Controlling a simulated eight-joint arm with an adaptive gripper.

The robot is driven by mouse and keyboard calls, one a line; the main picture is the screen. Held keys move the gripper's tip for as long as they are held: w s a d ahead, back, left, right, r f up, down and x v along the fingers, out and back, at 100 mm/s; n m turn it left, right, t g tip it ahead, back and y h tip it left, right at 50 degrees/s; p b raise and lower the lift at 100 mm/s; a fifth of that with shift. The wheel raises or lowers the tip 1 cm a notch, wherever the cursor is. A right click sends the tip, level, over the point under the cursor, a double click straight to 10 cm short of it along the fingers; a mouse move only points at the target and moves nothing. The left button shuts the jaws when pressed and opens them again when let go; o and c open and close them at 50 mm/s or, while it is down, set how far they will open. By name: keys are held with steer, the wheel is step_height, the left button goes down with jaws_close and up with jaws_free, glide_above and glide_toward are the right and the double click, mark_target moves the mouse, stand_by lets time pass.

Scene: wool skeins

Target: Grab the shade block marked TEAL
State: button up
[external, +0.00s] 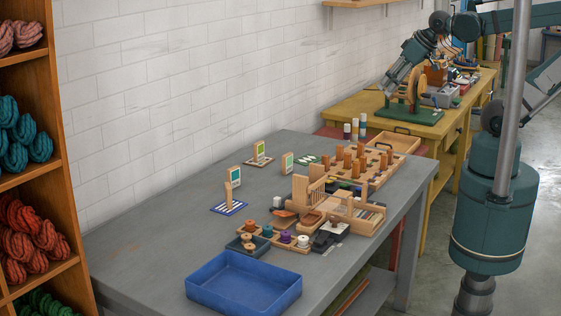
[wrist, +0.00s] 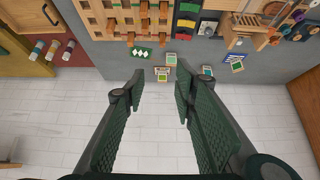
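No lettering reading TEAL is legible in either view, so I cannot tell which piece is the teal block. Small upright pieces with green or teal faces stand on the grey table: a left one (external: 234,173), a back one (external: 262,146) and a right one (external: 287,163). In the wrist view several such pieces show beyond my fingertips, including one piece (wrist: 207,71) and another piece (wrist: 237,66). Small flat coloured blocks (wrist: 184,30) lie beside the peg rack. My gripper (wrist: 160,82) is open and empty, high up and apart from all of them.
A wooden peg rack (external: 335,172) stands at the table's far end. An empty-looking blue tray (external: 244,296) lies at the near end. Wooden holders and spools (external: 303,241) crowd the middle right. The left part of the grey table (external: 150,235) is clear. A white brick wall runs behind.

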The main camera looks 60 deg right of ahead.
steer(key=w+a+r+n+g, duration=0.1)
steer(key=w+a+r+n, duration=0.1)
steer(key=w, duration=0.5)
steer(key=w+a+r+n+g, duration=0.1)
steer(key=w+a+n, duration=0.1)
steer(key=w, duration=0.4)
steer(key=n+g, duration=0.5)
steer(key=n, duration=0.7)
glide_above(235, 167)
steer(key=f, duration=2.8)
steer(key=shift+s+d+f, duration=0.1)
steer(key=shift+s+d, duration=0.05)
steer(key=shift+s, duration=0.05)
steer(key=shift+w+a+f+n, duration=0.1)
steer(key=shift+a+f+n, duration=0.15)
steer(key=shift+f+n, duration=0.25)
steer(key=shift+f, duration=0.1)
steer(key=shift+f, duration=1.2)
steer(key=shift+f, duration=0.1)
